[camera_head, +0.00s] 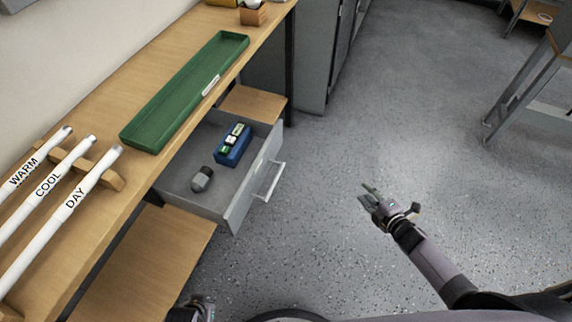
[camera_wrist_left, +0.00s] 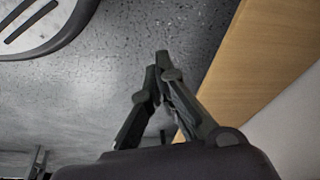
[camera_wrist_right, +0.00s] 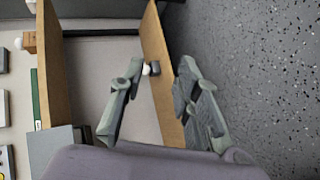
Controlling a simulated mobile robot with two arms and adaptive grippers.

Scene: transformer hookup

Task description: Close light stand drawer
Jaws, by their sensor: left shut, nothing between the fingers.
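The grey drawer (camera_head: 232,205) under the wooden bench stands pulled out, with its bar handle (camera_head: 270,180) on the front. Inside it lie a blue box (camera_head: 233,150) with small green-and-white pieces and a dark grey cylindrical thing (camera_head: 202,179). My left gripper (camera_head: 203,301) is at the bottom edge of the head view, below and apart from the drawer; in the left wrist view (camera_wrist_left: 160,58) its fingers meet, empty. My right gripper (camera_head: 369,193) is over open floor, right of the handle and apart from it; in the right wrist view (camera_wrist_right: 161,65) its fingers are spread with nothing held.
A green tray (camera_head: 180,103) and white tubes marked WARM, COOL and DAY (camera_head: 75,200) lie on the bench (camera_head: 125,90). A lower wooden shelf (camera_head: 160,255) sits left of the drawer. A grey cabinet (camera_head: 305,60) stands behind. Floor in front of the drawer is clear.

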